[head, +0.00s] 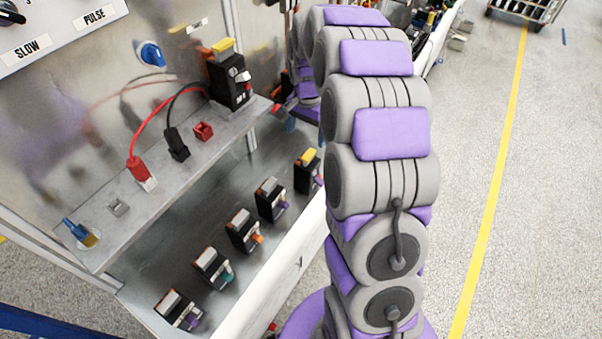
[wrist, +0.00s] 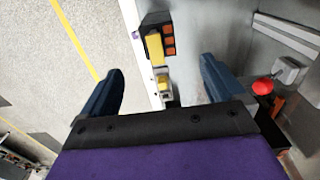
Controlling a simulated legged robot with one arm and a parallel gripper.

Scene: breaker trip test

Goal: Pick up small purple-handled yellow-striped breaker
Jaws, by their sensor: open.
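In the head view, the small black breaker with a yellow top stripe and a purple handle (head: 307,172) stands at the far end of the lower row, close beside my arm, which hides part of its right side. In the wrist view, a dark breaker with a yellow stripe (wrist: 154,45) and orange squares lies ahead of the gap between my fingers. In the head view my gripper is mostly hidden behind the arm.
Other breakers with purple (head: 271,199), orange (head: 244,231) and teal (head: 213,268) handles stand along the lower tray. A larger black breaker (head: 230,80) with red and black leads sits on the shelf above. Open floor (head: 540,200) lies right of my arm.

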